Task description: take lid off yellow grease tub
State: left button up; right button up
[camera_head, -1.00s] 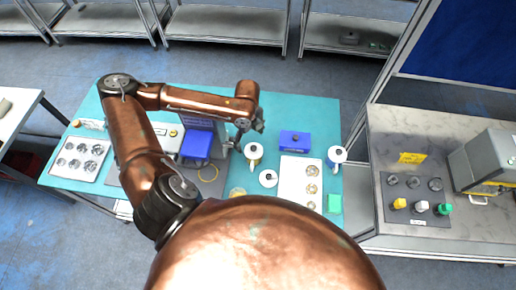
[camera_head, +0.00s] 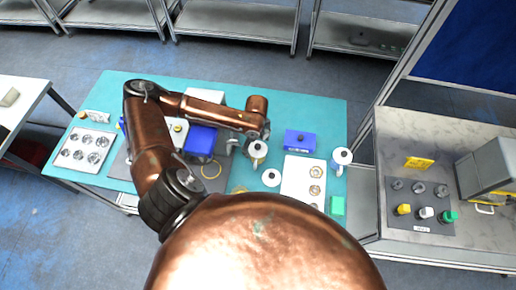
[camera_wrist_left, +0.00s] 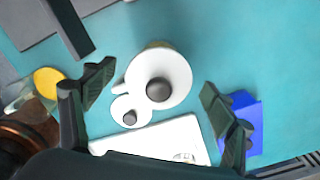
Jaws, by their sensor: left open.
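The grease tub (camera_head: 257,152), with a yellowish body, stands upright on the teal table under my left gripper. In the left wrist view its round white lid (camera_wrist_left: 176,68) with a dark knob sits on top, and a sliver of yellowish wall shows at its far edge. My left gripper (camera_head: 263,136) is above the tub. In the left wrist view its fingers (camera_wrist_left: 158,85) are open and empty, spread either side of the lid, apparently not touching it. My right gripper is not in view.
A smaller white lid (camera_head: 271,177) is close beside the tub. A white tray (camera_head: 292,190) with metal rings, a blue box (camera_head: 300,140) and another white-lidded tub (camera_head: 341,160) stand to the right. A blue bin (camera_head: 200,140) stands left.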

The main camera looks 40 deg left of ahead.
pick_arm(q)
jog(key=shift+c, duration=0.2)
jog(key=c, duration=1)
jog(key=shift+r, duration=0.1)
